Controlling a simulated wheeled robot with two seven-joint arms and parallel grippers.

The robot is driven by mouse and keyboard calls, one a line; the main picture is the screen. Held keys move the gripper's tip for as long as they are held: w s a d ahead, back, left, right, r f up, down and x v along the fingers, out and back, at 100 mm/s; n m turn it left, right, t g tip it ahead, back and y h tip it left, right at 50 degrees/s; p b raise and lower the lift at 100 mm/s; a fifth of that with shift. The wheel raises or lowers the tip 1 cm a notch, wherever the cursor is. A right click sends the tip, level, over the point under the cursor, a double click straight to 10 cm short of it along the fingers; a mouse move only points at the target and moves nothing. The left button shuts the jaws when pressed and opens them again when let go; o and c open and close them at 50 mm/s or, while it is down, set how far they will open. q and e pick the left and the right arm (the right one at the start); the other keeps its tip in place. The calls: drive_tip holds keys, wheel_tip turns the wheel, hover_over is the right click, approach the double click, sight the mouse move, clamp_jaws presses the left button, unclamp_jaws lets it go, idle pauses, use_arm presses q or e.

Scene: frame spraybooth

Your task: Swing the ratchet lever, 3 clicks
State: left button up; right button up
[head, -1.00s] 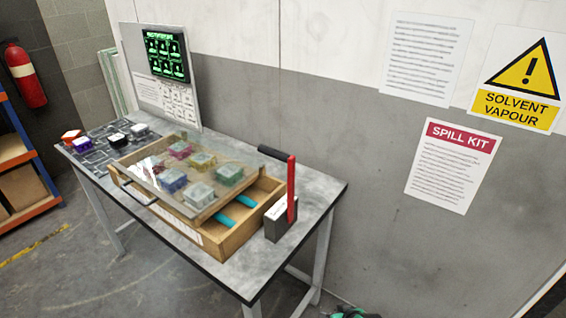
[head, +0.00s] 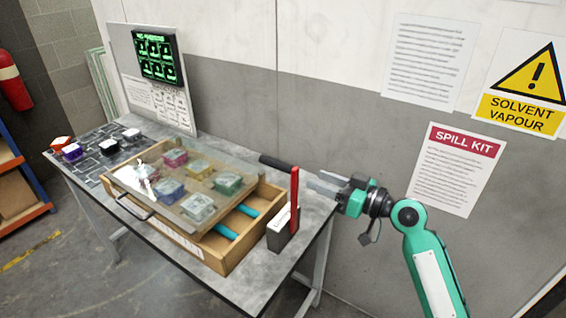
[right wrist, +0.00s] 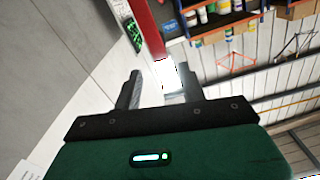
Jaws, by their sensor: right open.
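The ratchet lever is an upright red bar (head: 294,198) with a black grip (head: 277,163) sticking out to the left from its top. My right gripper (head: 314,181) is open and empty, just right of the bar's upper part in the head view. In the right wrist view, the red bar (right wrist: 146,28) shows beyond and above the open fingers (right wrist: 158,72). I cannot tell whether a finger touches it. My left gripper is not in view.
A wooden box (head: 240,255) with a clear lid stands left of the lever, with several coloured blocks on or under the lid. A panel with a green-lit screen (head: 160,57) stands at the back. The wall is close behind the table (head: 170,258).

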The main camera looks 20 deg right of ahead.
sight(282, 163)
drive_tip(key=p+x, duration=0.3)
drive_tip(key=x, duration=0.7)
drive_tip(key=shift+r+p, duration=0.15)
drive_tip(key=shift+p, duration=0.15)
drive_tip(key=shift+w+a, duration=0.5)
drive_tip(key=shift+w, duration=0.05)
clamp_jaws()
